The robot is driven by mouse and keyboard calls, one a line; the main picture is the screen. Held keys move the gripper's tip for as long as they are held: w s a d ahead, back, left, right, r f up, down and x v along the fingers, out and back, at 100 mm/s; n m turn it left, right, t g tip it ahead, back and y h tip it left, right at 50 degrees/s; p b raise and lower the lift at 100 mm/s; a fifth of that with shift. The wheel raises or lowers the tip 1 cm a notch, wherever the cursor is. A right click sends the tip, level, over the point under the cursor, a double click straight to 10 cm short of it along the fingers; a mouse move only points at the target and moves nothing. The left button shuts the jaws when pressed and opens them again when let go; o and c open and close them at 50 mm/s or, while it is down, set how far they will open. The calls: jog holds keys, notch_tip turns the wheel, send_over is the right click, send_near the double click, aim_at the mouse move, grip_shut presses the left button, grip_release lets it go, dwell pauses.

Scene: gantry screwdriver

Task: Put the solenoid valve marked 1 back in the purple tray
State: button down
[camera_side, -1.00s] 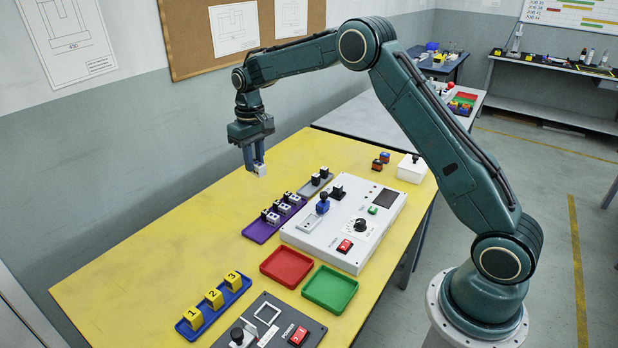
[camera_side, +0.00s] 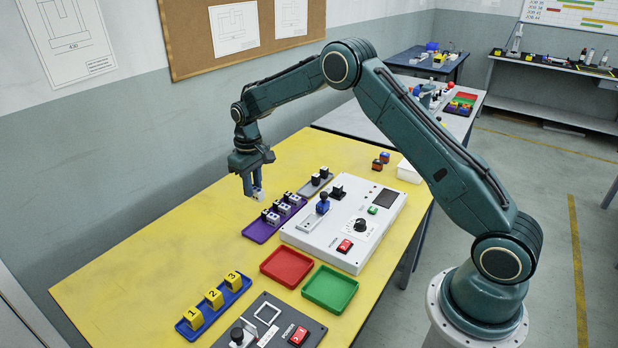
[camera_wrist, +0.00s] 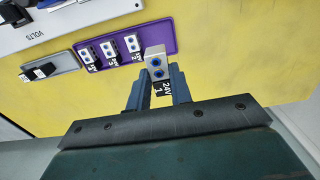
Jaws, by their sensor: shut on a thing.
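My gripper (camera_side: 257,190) is shut on the solenoid valve marked 1, a pale block with blue ports and a black part reading "24V 1". The valve (camera_wrist: 155,64) sits between the fingertips (camera_wrist: 158,85) in the wrist view; in the side view only its pale end (camera_side: 259,196) shows below the fingers. The purple tray (camera_side: 257,235) lies just beyond the gripper, with three similar valves in a row. In the wrist view the tray (camera_wrist: 167,37) has a bare stretch at its right end, beside the third valve (camera_wrist: 132,43). The held valve appears above the table.
A small grey tray (camera_side: 305,190) with black parts lies past the purple tray's far end. A white panel (camera_side: 320,245) with switches and a dial stands beside the trays. Red (camera_side: 287,281) and green (camera_side: 330,305) trays are nearer.

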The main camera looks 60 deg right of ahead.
notch_tip(320, 180, down, 8)
jog(key=shift+f, duration=0.15)
jog(key=shift+f, duration=2.1)
jog(key=shift+f, duration=0.15)
jog(key=c, duration=1.3)
grip_release()
jog(key=shift+o, duration=0.2)
notch_tip(320, 180, up, 12)
jog(key=shift+r, duration=0.15)
